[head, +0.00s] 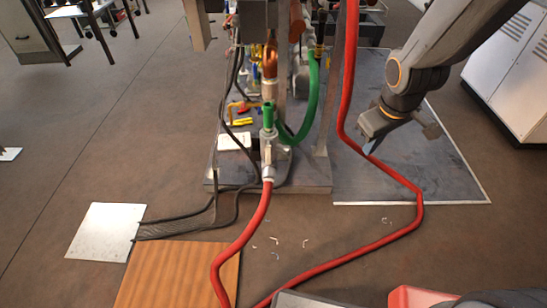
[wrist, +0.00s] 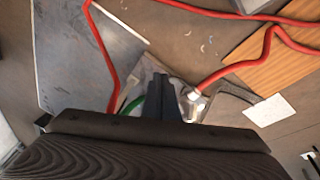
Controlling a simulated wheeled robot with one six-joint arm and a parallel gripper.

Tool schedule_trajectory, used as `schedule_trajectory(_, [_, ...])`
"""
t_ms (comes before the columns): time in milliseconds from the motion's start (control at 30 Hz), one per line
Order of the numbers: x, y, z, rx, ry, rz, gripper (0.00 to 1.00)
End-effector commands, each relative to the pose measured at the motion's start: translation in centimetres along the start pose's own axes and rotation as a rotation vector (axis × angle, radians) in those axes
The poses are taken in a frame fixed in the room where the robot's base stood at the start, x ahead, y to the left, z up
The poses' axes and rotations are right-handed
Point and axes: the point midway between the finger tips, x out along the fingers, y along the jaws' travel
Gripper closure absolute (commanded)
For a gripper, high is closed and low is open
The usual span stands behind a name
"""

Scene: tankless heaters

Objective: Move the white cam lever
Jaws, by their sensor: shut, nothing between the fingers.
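A pale grey-white coupling (head: 267,150) joins the top of a red hose to a green fitting (head: 268,116) at the front of the heater rig. The white cam lever is too small to tell apart from this coupling. The coupling also shows in the wrist view (wrist: 193,95), just right of my fingers. My gripper (head: 372,147) hangs to the right of the rig, clear of the coupling and beside a red hose. In the wrist view its dark fingers (wrist: 163,82) are together with nothing between them.
A red hose (head: 353,60) drops between my gripper and the rig, then loops over the floor. A green hose (head: 312,95) curves beside the coupling. A grey mat (head: 455,180) lies under my arm. A wooden board (head: 175,275), a white plate (head: 105,230) and small scraps lie in front.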

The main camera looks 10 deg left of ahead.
Motion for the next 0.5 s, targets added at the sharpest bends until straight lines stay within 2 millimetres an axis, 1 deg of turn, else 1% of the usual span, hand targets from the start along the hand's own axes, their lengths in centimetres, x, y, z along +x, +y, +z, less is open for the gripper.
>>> schedule_trajectory(33, [1.9, -1.0, -1.6, -0.091, 0.027, -0.004, 1.00])
schedule_trajectory(100, [4.3, -2.5, -4.0, -0.222, 0.083, -0.003, 1.00])
schedule_trajectory(167, [6.3, -4.1, -5.9, -0.331, 0.132, -0.006, 1.00])
schedule_trajectory(200, [7.5, -5.3, -7.1, -0.405, 0.169, -0.011, 1.00])
schedule_trajectory(267, [9.4, -7.4, -8.7, -0.508, 0.221, -0.018, 1.00])
schedule_trajectory(333, [11.3, -9.9, -10.2, -0.618, 0.280, -0.029, 1.00])
schedule_trajectory(400, [12.9, -12.3, -11.3, -0.711, 0.337, -0.040, 1.00])
schedule_trajectory(500, [14.5, -15.2, -12.2, -0.813, 0.403, -0.054, 1.00])
